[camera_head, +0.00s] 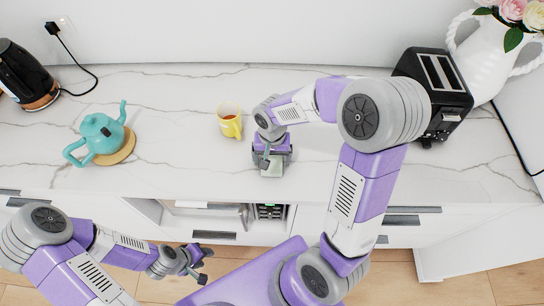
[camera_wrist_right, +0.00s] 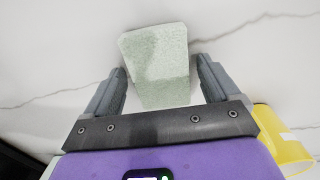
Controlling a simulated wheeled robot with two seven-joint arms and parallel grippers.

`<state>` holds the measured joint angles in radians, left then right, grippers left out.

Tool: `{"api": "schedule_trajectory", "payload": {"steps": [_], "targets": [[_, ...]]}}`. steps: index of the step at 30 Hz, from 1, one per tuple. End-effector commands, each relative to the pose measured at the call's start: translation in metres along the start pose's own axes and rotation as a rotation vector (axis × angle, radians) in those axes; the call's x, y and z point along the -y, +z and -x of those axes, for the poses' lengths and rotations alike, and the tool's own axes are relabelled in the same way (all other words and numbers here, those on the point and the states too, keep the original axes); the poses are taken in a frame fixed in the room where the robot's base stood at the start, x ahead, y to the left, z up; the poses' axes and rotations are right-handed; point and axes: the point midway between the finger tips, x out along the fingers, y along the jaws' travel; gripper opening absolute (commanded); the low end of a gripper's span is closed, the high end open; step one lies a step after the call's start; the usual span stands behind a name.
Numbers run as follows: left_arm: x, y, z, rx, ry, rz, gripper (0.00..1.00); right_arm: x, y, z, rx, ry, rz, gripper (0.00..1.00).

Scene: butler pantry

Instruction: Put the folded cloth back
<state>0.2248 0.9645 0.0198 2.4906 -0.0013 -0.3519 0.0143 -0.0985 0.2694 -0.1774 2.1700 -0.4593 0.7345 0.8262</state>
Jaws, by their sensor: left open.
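The folded cloth (camera_head: 272,168) is pale green and lies near the front edge of the marble counter. In the right wrist view the cloth (camera_wrist_right: 158,55) shows between and beyond the two fingers. My right gripper (camera_head: 271,158) is low over the cloth, pointing down, and partly hides it. In the wrist view its fingers (camera_wrist_right: 162,80) are spread, one on each side of the cloth, with a narrow gap on the right. Contact on the left side is unclear. My left gripper (camera_head: 195,272) is open and empty, in front of the counter and below its top.
A teal teapot (camera_head: 102,135) sits on a round wooden trivet at left. A black kettle (camera_head: 24,76), a toaster (camera_head: 436,92) and a white vase (camera_head: 483,57) stand further out. Counter between teapot and cup is clear.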

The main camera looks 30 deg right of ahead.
Motion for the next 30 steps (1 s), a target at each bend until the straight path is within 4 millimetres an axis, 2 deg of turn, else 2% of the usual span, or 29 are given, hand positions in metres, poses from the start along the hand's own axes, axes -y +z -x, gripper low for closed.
{"api": "schedule_trajectory", "payload": {"steps": [12,17,24,30], "targets": [[-0.002,0.0,0.005,0.0,0.0,0.0,0.43,0.0,0.0,0.007,0.0,0.0,0.0,0.94],[-0.004,0.001,0.012,0.0,0.0,0.0,0.43,0.001,-0.001,0.036,-0.005,-0.003,0.001,0.94],[-0.009,0.001,0.024,0.0,0.0,0.0,0.43,0.001,-0.001,0.089,-0.004,-0.003,0.001,0.94],[-0.011,0.001,0.029,0.0,0.0,0.0,0.43,0.0,0.0,0.117,-0.001,-0.001,0.0,0.94]]}}
